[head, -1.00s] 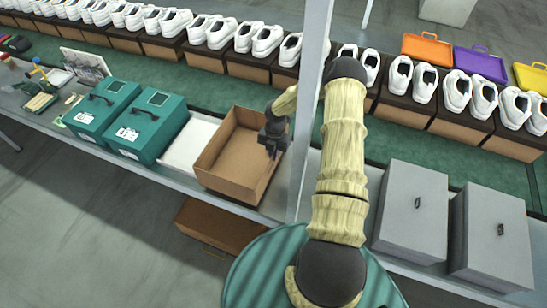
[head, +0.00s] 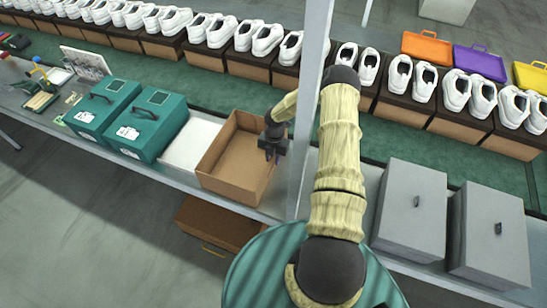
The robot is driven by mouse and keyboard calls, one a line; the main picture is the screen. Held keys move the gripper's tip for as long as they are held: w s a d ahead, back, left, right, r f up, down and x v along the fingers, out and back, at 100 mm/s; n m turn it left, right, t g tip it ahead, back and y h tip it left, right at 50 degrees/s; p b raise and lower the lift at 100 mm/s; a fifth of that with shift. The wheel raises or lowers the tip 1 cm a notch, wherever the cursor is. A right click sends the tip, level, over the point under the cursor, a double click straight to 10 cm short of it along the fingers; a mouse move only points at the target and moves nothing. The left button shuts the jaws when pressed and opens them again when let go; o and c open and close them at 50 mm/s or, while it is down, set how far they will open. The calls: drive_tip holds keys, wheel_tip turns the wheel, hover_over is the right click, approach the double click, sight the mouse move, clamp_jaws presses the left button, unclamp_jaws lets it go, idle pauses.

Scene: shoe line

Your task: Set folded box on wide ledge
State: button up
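An open brown cardboard box (head: 228,165) stands on the grey ledge (head: 270,208), left of the metal post. My gripper (head: 273,153) is at the box's right wall, near its back right corner. Its fingers point down at the rim. I cannot tell whether they are closed on the wall, as the fingertips are small and dark. My arm reaches in from the right, behind the post.
The metal post (head: 309,110) rises close to the box's right side. Teal cases (head: 148,125) and a white panel (head: 192,142) lie to the left. Grey boxes (head: 411,210) fill the ledge at right. Shoes on boxes line the green belt (head: 200,87) behind. A brown drawer (head: 215,222) shows below.

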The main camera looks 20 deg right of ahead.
drive_tip(key=shift+r, duration=0.1)
wheel_tip(320, 180, up, 12)
drive_tip(key=w+d+b, duration=0.1)
drive_tip(key=b, duration=0.2)
idle(1.5)
